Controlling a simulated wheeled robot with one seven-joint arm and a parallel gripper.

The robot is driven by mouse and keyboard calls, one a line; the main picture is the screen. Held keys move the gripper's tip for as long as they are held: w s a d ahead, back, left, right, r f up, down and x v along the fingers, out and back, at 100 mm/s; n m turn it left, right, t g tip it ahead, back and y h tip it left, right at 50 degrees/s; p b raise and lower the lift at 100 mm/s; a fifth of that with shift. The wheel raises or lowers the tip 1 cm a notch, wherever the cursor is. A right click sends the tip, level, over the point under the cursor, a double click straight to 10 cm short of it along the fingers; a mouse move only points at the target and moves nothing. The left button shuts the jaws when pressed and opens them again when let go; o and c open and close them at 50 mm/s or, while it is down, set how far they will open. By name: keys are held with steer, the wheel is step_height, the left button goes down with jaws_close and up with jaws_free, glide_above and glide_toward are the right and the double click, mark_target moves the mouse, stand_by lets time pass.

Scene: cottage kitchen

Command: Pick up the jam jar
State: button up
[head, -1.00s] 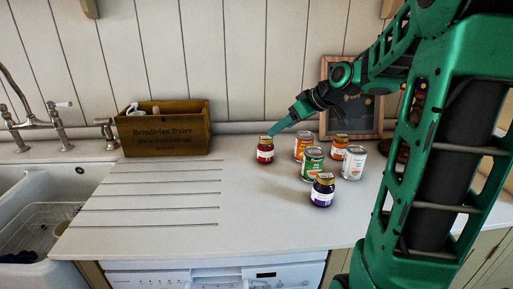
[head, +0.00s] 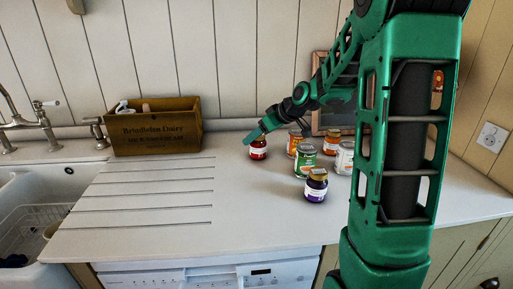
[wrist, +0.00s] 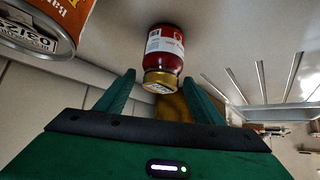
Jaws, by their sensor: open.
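A small red jar (head: 258,152) with a gold lid and a white label stands upright on the worktop, left of a group of cans. In the wrist view the red jar (wrist: 165,48) is ahead of my gripper (wrist: 159,80), its lid lined up with the gap between the two spread fingers. My gripper (head: 251,138) is open and empty, close to the jar's lid in the head view. Contact cannot be told. A dark purple jar (head: 316,190) with a gold lid stands nearer the front edge.
The orange can (wrist: 45,22) is close by in the wrist view. A wooden crate (head: 155,138) stands left; the grooved drainer between is clear.

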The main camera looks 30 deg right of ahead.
steer(key=c, duration=1.4)
steer(key=shift+r, duration=0.1)
